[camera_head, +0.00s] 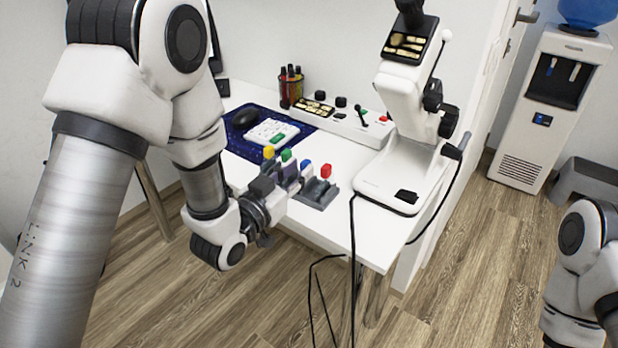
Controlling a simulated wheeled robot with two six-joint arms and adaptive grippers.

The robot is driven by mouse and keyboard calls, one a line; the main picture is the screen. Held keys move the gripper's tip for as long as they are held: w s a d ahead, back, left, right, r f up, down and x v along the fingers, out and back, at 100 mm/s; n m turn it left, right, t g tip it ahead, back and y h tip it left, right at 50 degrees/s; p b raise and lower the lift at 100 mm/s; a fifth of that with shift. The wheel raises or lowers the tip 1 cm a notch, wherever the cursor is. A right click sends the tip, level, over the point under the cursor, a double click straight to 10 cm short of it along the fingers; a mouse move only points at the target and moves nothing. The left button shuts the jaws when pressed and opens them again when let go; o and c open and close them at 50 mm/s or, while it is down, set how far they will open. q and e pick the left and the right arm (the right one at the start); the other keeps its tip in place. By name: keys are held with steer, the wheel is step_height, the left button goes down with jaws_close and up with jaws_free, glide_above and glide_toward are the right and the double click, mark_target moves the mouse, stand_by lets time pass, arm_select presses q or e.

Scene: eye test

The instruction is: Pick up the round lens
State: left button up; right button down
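Several small pieces with coloured tops stand at the front edge of the white table: yellow (268,152), green (286,155), blue (307,166) and red (326,170). A grey holder (318,194) shows under the blue and red ones. I cannot make out a round lens for certain among them. My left gripper (277,181) is at the table's front edge, beside the holder, and overlaps the lower parts of the yellow and green pieces. Whether its fingers are open or touch anything is unclear. My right arm shows at the lower right, but its gripper is out of view.
A white eye instrument (408,130) stands right of the holder on the table (345,228). Behind are a control panel (350,124), keypad (272,132), black mouse (245,117) and pen cup (291,88). Black cables (353,260) hang off the front edge. A water dispenser (545,110) stands far right.

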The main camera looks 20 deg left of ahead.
mark_target(303, 164)
arm_select(q)
steer(key=x, duration=0.4)
steer(key=shift+w+a+f, duration=0.15)
steer(key=shift+w+a, duration=0.05)
jaws_close()
